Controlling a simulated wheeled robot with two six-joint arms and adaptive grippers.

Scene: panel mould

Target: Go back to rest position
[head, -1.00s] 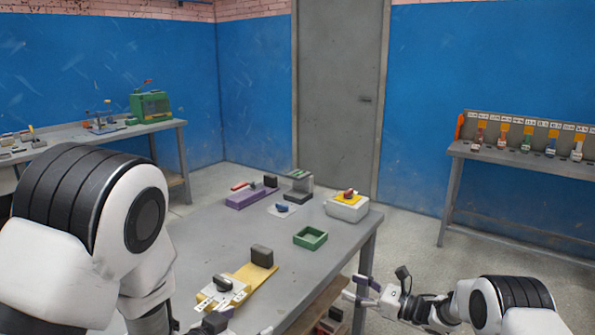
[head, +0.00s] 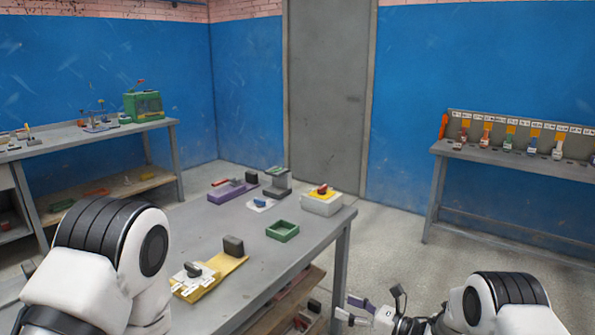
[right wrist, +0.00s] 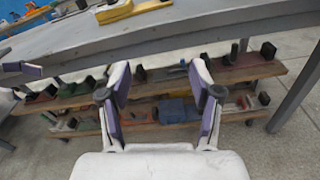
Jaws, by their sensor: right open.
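My right gripper (head: 350,309) is at the bottom of the head view, to the right of the table and off its edge. In the right wrist view its two purple-padded fingers (right wrist: 160,78) are spread apart with nothing between them. A purple-padded finger (right wrist: 22,69), apparently of my left gripper, shows at the left of the right wrist view. Whether that gripper is open is hidden. My left arm fills the lower left of the head view.
The grey table (head: 205,235) holds a yellow mould board (head: 222,268), a green tray (head: 282,231), a white box with a red knob (head: 321,203) and a purple block (head: 232,192). Its lower shelf (right wrist: 275,69) holds several parts. A rack bench (head: 500,160) stands right; floor between is clear.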

